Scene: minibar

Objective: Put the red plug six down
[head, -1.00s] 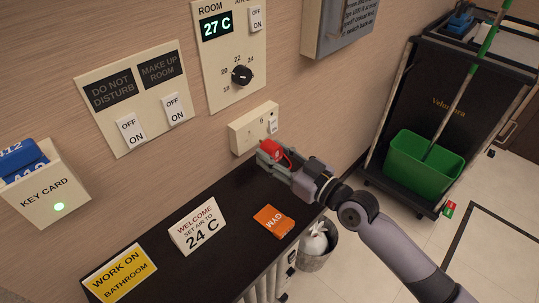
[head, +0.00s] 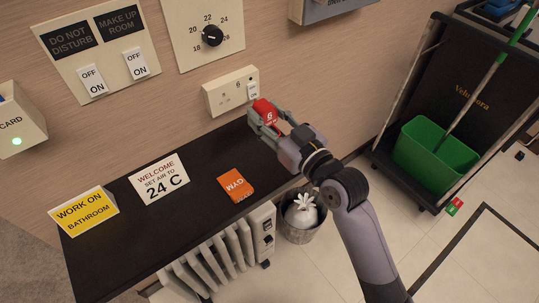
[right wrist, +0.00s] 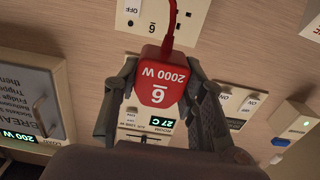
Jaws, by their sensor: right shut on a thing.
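The red plug (head: 266,111), marked 6, is held in my right gripper (head: 266,121), just in front of and below the right end of the cream wall socket (head: 232,93), which is marked 6 too. The right wrist view shows the plug (right wrist: 162,80) with "6" and "2000 W" on its face, between the two fingers of my right gripper (right wrist: 163,98). Its red cord runs up past the socket (right wrist: 150,26). The plug is off the wall and above the dark shelf (head: 165,215). My left gripper is out of view.
On the shelf are an orange GYM card (head: 237,188), a welcome sign (head: 160,180) and a yellow sign (head: 84,212). A white heater (head: 230,250) is below. A bin (head: 301,216) and a cart with a green bucket (head: 432,155) stand right. The shelf's right part is mostly clear.

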